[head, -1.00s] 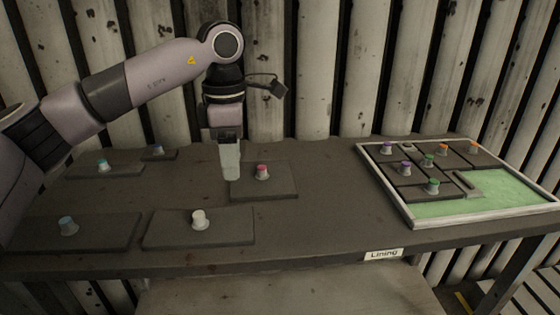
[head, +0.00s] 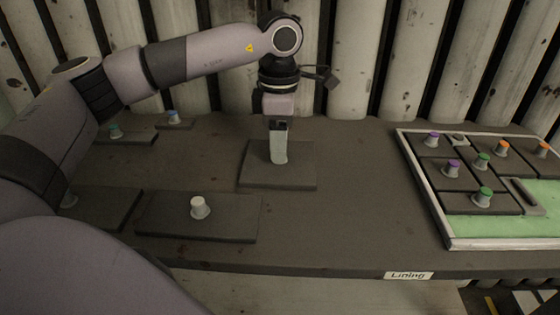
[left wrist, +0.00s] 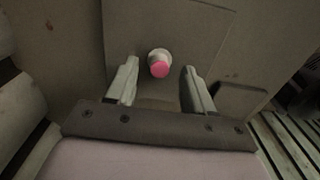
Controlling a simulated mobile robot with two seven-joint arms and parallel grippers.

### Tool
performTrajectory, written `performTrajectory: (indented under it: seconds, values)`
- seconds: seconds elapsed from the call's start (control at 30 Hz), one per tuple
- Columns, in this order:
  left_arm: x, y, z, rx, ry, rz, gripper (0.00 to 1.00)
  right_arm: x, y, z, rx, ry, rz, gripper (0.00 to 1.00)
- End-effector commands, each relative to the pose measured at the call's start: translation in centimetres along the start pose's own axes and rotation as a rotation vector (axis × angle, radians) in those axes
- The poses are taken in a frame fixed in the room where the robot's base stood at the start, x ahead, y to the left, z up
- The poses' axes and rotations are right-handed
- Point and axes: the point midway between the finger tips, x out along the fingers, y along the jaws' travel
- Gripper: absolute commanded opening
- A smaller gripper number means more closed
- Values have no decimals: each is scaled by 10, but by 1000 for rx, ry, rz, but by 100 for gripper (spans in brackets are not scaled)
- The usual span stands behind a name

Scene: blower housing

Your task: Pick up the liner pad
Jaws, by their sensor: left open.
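A dark flat pad with a pink-capped knob lies on the table; it is the pad (head: 298,178) under my left gripper. Its knob is hidden behind the gripper in the head view. In the left wrist view the pink-capped knob (left wrist: 158,66) shows upright on the pad (left wrist: 205,35). My left gripper (head: 279,160) points down over this pad, open and empty. In the left wrist view the fingers of my left gripper (left wrist: 160,78) stand apart on either side of the knob's line, not visibly touching it. My right gripper is not in view.
A white-knobbed pad (head: 235,222) lies nearer the front, with other pads to the left. At right a white-framed tray (head: 430,205) with a green floor holds several pads with purple, green and orange knobs. A "Lining" label (head: 408,275) marks the front edge. The table between is clear.

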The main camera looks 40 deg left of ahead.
Motion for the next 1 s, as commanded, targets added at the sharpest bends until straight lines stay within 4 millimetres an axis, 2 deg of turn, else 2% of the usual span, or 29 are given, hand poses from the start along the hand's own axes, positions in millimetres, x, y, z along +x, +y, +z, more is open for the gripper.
performTrajectory:
  seconds: [0.1,0.3,0.33,0.43,0.5,0.83,1.0]
  values:
    - [9,0,0,-1,0,0,52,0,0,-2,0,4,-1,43]
    - [10,0,0,0,0,0,52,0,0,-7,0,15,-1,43]
    - [10,0,0,0,0,0,49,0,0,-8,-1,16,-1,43]
    - [10,0,0,0,0,0,16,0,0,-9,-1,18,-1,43]
    - [10,0,0,0,0,0,0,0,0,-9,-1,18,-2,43]
    - [8,0,0,0,-1,1,0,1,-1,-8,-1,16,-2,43]
    - [-4,0,1,0,-2,3,0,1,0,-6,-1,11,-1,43]
